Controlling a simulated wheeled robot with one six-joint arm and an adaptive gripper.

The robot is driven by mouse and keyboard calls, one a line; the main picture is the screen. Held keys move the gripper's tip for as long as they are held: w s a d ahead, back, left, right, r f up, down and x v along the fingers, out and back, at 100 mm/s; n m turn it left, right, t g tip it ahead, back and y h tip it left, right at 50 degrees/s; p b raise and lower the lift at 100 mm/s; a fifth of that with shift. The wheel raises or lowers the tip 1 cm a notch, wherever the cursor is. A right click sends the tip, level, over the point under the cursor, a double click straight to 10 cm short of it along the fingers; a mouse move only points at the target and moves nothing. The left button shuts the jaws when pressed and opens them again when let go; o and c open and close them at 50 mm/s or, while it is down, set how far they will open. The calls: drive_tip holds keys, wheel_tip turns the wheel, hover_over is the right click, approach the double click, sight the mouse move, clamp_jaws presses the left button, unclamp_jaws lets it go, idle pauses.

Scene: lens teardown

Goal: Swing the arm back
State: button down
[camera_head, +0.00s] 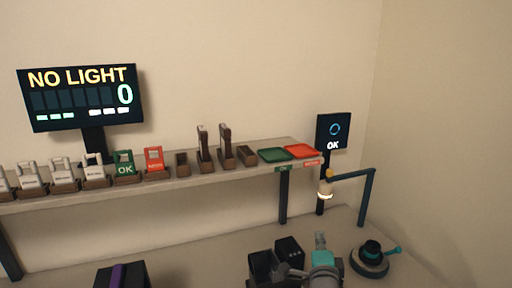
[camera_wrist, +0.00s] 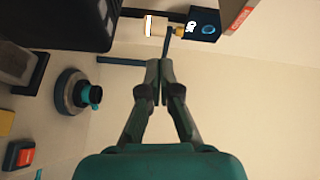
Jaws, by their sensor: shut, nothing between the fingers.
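The dark swing arm (camera_head: 350,175) reaches left from the top of an upright post (camera_head: 367,200) at the right of the bench. At its free end hangs a pale lamp head (camera_head: 325,188) with a glowing lower rim and a yellow knob (camera_head: 330,173). In the wrist view the swing arm (camera_wrist: 168,42) and lamp head (camera_wrist: 152,25) lie beyond my fingertips. My gripper (camera_wrist: 153,78) is shut and empty, its tips overlapping the post end of the arm in the picture; I cannot tell whether they touch. In the head view my fingers are not clear.
A round dark fixture (camera_head: 370,262) with a teal handle stands below the post. A small screen reading OK (camera_head: 333,132) is behind the lamp. Dark boxes (camera_head: 262,266) stand left of my arm. A shelf (camera_head: 225,172) carries holders, a green tray (camera_head: 273,155) and a red tray (camera_head: 301,151).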

drive_tip(key=s+f+n+g+y, duration=0.1)
drive_tip(key=s+f+n, duration=0.4)
drive_tip(key=s+f, duration=0.65)
drive_tip(key=s+f+n+y, duration=0.2)
drive_tip(key=s+f+n, duration=0.45)
drive_tip(key=s, duration=0.75)
drive_tip(key=s+d+r+n+g, duration=0.1)
drive_tip(key=s+n, duration=0.6)
drive_tip(key=s, duration=2.3)
drive_tip(key=shift+r+g, duration=0.4)
drive_tip(key=shift+r, duration=0.3)
